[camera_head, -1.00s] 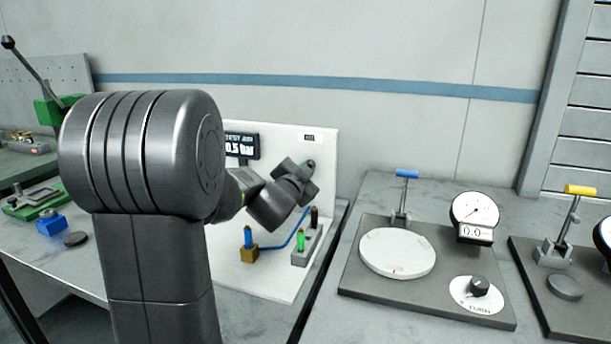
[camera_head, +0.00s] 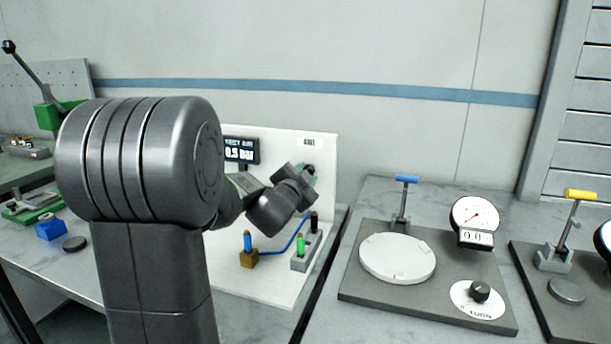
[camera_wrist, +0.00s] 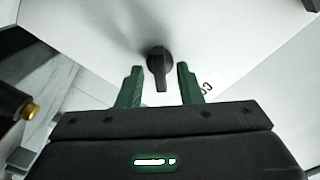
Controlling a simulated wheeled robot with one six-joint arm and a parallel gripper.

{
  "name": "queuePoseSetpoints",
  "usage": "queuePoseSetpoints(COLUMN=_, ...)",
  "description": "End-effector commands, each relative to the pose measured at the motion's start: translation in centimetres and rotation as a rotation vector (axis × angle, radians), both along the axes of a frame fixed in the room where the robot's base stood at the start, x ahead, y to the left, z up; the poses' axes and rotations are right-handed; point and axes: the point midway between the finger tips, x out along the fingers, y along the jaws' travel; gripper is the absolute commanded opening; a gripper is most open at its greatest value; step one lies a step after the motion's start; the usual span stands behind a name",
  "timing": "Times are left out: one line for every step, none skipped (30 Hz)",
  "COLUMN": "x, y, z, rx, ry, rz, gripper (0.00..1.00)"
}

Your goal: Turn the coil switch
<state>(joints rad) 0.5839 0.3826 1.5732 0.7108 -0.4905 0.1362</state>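The coil switch is a dark knob (camera_wrist: 158,66) on the white upright panel. In the wrist view it stands between the two green fingers of my gripper (camera_wrist: 158,85), with a visible gap on each side. My gripper is open, and its fingertips are close to the panel around the knob. In the head view my gripper (camera_head: 306,176) is in front of the panel (camera_head: 322,150), below a small label (camera_head: 310,141), and it hides most of the knob.
A test display (camera_head: 241,151) is on the panel, left of my gripper. Below are a blue-topped brass fitting (camera_head: 249,256), a blue hose (camera_head: 283,245) and a green-topped block (camera_head: 300,250). A station with a round white plate (camera_head: 397,258) and gauge (camera_head: 474,215) stands right.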

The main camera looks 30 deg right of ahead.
Motion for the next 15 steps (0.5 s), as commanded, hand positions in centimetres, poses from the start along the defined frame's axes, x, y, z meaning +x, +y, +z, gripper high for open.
queuePoseSetpoints(x=-0.2, y=0.3, z=0.0, rx=-0.001, ry=0.000, rz=0.001, gripper=0.33)
queuePoseSetpoints(x=-0.4, y=0.5, z=0.0, rx=-0.001, ry=0.000, rz=0.001, gripper=0.33)
queuePoseSetpoints(x=-0.7, y=0.9, z=0.1, rx=-0.001, ry=0.000, rz=0.001, gripper=0.33)
queuePoseSetpoints(x=-1.0, y=1.3, z=0.1, rx=-0.002, ry=-0.001, rz=0.001, gripper=0.33)
queuePoseSetpoints(x=-1.3, y=1.7, z=0.1, rx=-0.001, ry=0.000, rz=0.001, gripper=0.33)
queuePoseSetpoints(x=-1.8, y=2.3, z=0.1, rx=-0.001, ry=-0.001, rz=0.001, gripper=0.33)
queuePoseSetpoints(x=-2.2, y=2.8, z=0.1, rx=-0.001, ry=0.000, rz=0.002, gripper=0.33)
queuePoseSetpoints(x=-2.6, y=3.3, z=0.1, rx=-0.001, ry=-0.001, rz=0.003, gripper=0.33)
queuePoseSetpoints(x=-3.2, y=4.0, z=0.1, rx=0.000, ry=-0.001, rz=0.002, gripper=0.33)
queuePoseSetpoints(x=-3.6, y=4.6, z=0.1, rx=-0.001, ry=-0.001, rz=0.001, gripper=0.33)
queuePoseSetpoints(x=-4.0, y=5.1, z=0.2, rx=-0.002, ry=-0.001, rz=0.002, gripper=0.33)
queuePoseSetpoints(x=-4.5, y=5.8, z=0.1, rx=-0.001, ry=-0.001, rz=0.003, gripper=0.33)
queuePoseSetpoints(x=-5.0, y=6.3, z=0.2, rx=0.000, ry=-0.002, rz=0.003, gripper=0.33)
queuePoseSetpoints(x=-5.4, y=6.8, z=0.1, rx=0.000, ry=-0.001, rz=0.002, gripper=0.33)
queuePoseSetpoints(x=-5.8, y=7.4, z=0.2, rx=0.000, ry=-0.003, rz=0.002, gripper=0.33)
